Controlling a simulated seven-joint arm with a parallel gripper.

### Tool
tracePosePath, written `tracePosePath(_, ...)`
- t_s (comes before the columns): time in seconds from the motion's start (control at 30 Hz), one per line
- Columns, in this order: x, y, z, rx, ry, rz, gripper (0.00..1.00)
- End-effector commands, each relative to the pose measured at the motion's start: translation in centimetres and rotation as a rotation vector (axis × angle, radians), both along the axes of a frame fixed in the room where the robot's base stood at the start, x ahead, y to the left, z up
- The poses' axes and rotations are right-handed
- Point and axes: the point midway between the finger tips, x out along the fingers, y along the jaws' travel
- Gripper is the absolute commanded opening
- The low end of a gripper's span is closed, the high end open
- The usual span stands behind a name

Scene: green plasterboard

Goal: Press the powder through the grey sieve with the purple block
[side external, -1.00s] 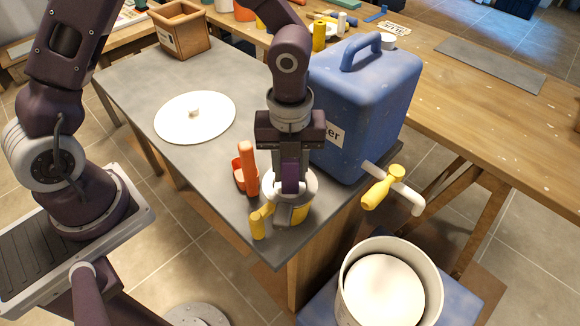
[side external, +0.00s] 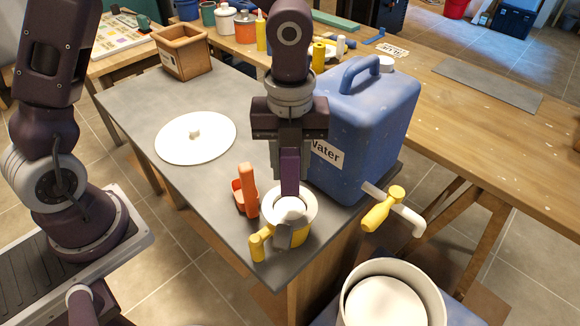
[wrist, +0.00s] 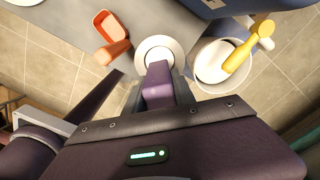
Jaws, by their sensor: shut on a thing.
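My gripper (side external: 290,148) is shut on the purple block (side external: 290,172) and holds it upright, pointing down. The block also shows between the fingers in the wrist view (wrist: 158,82). Its lower end is at or just above the opening of the pale grey sieve (side external: 307,208); I cannot tell whether it touches. The sieve sits at the top of a yellow-handled cup (side external: 257,246) near the table's front corner. White powder (side external: 290,206) shows as a mound inside the sieve. The sieve's round rim also shows in the wrist view (wrist: 142,49), partly hidden by the block.
An orange scoop (side external: 249,196) stands close left of the cup. A blue water container (side external: 365,120) with a yellow tap (side external: 380,210) stands close on the right. A white bucket (side external: 438,290) is below the tap. A white round lid (side external: 180,146) lies on the grey tabletop.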

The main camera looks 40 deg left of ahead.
Motion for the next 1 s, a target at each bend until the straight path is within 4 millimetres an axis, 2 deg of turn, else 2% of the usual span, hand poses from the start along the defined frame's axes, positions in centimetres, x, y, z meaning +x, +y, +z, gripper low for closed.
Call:
tracePosePath(0.37,0.0,0.0,-0.4,0.001,0.001,0.000,0.00)
tracePosePath(0.73,0.0,0.0,-4.8,0.001,0.002,-0.001,0.00)
tracePosePath(1.0,0.0,0.0,-6.0,0.001,0.001,0.000,0.00)
